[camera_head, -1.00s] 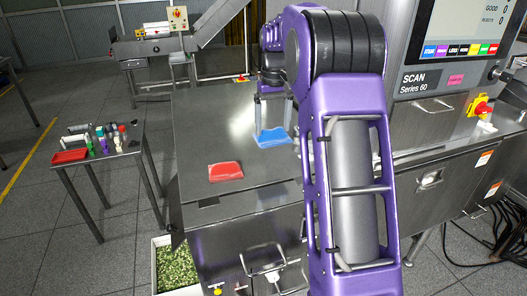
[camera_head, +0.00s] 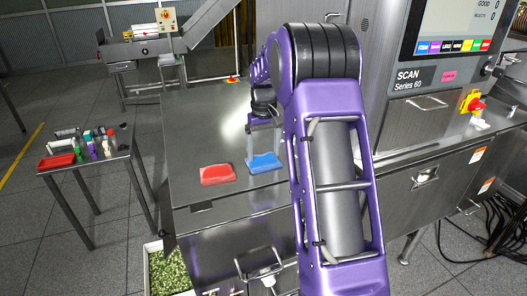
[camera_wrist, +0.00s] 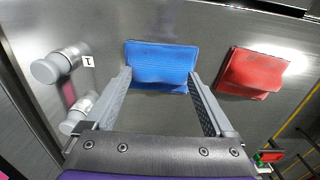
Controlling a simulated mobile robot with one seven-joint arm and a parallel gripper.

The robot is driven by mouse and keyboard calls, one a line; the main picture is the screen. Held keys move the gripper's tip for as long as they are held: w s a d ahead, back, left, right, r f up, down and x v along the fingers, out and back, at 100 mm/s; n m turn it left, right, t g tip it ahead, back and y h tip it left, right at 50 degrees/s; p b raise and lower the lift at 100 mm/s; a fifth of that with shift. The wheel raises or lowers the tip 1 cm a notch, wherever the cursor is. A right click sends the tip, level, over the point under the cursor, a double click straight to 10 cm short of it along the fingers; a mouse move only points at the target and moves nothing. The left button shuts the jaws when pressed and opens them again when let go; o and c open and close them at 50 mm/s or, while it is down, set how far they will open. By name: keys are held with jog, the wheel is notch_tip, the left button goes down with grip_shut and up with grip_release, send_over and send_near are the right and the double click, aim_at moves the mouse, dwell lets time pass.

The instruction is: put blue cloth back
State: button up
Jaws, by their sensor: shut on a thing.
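The blue cloth (camera_head: 265,163) is a folded flat pad on the metal top of the machine, just right of the red cloth (camera_head: 217,174). My gripper (camera_head: 262,152) reaches down to the blue cloth from above. In the wrist view the blue cloth (camera_wrist: 162,66) spans between the fingertips of my gripper (camera_wrist: 161,80), which sit at its near corners. The gripper is shut on the blue cloth. The red cloth (camera_wrist: 253,73) lies to the right of it in the wrist view, apart from it. I cannot tell if the blue cloth touches the surface.
A small side table (camera_head: 117,161) at left carries a red tray (camera_head: 57,161) and several bottles. A crate of green bits (camera_head: 168,272) stands on the floor below. The scanner housing with its screen (camera_head: 459,28) rises at right. The metal top left of the cloths is bare.

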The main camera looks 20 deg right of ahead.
aim_at(263, 154)
jog(key=o, duration=0.9)
notch_tip(263, 154, up, 12)
jog(key=p, duration=0.1)
jog(key=shift+p, duration=0.3)
